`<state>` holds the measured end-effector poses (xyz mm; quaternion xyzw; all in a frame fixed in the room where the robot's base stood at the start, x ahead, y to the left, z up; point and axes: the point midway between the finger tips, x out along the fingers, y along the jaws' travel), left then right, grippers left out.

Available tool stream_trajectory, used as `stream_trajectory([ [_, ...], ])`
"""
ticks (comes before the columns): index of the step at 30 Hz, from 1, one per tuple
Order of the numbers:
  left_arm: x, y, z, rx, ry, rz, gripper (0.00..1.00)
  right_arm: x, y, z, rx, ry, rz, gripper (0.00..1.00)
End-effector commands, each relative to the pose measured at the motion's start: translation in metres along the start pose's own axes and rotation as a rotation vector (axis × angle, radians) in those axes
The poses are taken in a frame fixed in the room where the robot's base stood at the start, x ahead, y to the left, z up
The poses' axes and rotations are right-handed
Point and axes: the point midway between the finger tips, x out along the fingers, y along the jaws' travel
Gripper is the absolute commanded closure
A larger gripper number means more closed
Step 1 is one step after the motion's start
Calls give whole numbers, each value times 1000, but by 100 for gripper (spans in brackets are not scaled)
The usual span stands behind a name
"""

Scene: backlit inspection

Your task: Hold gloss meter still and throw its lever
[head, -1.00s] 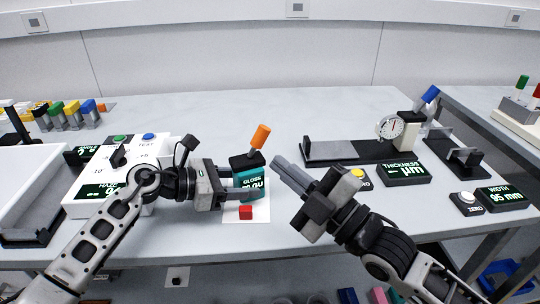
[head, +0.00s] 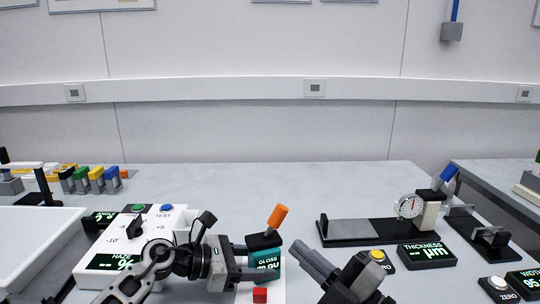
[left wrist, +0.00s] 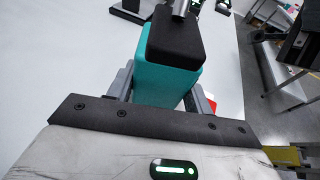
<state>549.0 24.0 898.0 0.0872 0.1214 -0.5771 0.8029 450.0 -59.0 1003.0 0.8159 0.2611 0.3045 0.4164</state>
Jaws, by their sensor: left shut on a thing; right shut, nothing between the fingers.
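The gloss meter (head: 265,259) is a teal box with a black top and a display reading GLOSS. Its orange-tipped lever (head: 277,216) stands up from the top, leaning right. My left gripper (head: 242,266) is shut on the meter's body from the left. In the left wrist view the fingers sit on both sides of the teal body (left wrist: 165,82), below the black top; the lever's orange tip is out of frame there. My right gripper (head: 311,256) is shut and empty, right of the meter and apart from the lever.
The haze unit (head: 115,262) stands at left. The thickness gauge (head: 409,207), its display (head: 427,256) and a yellow button (head: 377,255) are at right. The table behind the meter is clear.

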Motion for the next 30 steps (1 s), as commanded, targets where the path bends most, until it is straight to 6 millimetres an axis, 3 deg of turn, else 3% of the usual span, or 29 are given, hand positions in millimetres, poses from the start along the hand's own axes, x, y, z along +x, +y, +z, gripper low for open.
stream_trajectory([
  [5,0,0,0,0,0,1,62,0,0,0,0,0,0,100],
  [6,0,0,0,0,0,1,38,0,0,0,0,0,0,100],
  [8,0,0,0,0,0,1,24,0,0,0,0,0,0,100],
  [16,-1,0,0,0,1,0,24,0,0,0,0,0,0,100],
  [20,-11,1,-1,0,2,2,24,0,0,0,0,0,0,100],
  [30,-80,1,-1,2,4,4,24,0,0,0,0,0,0,100],
])
